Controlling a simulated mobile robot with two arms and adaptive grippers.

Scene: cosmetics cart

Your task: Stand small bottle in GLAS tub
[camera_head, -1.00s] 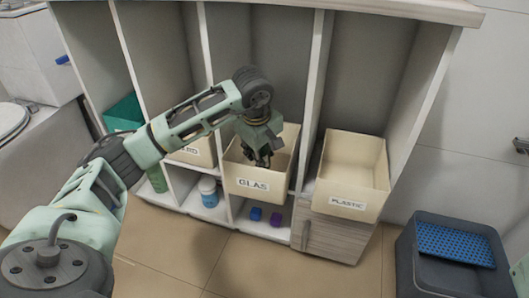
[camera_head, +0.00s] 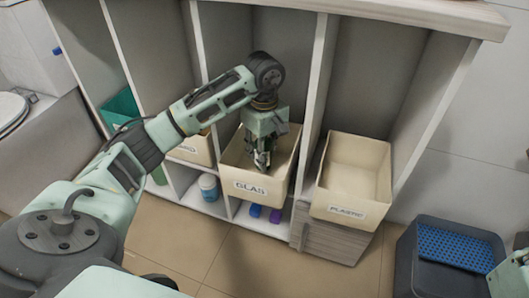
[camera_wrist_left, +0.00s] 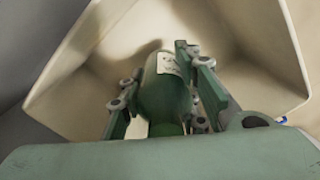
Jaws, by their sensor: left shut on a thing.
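The cream GLAS tub (camera_head: 252,193) stands in a shelf compartment, its label facing front. My left gripper (camera_head: 262,160) points down inside the tub's opening. In the left wrist view my left gripper (camera_wrist_left: 165,105) is shut on the small green bottle (camera_wrist_left: 163,92), which has a pale label. The bottle is between the fingers, with the tub's walls (camera_wrist_left: 85,70) around it. Whether its base touches the tub floor cannot be told. In the head view the bottle is hidden by the gripper.
A PLASTIC tub (camera_head: 345,208) stands to the right, empty as far as seen. Another labelled tub (camera_head: 193,150) is to the left. Shelf dividers (camera_head: 312,100) flank the GLAS tub. A dark bin (camera_head: 445,280) is at right.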

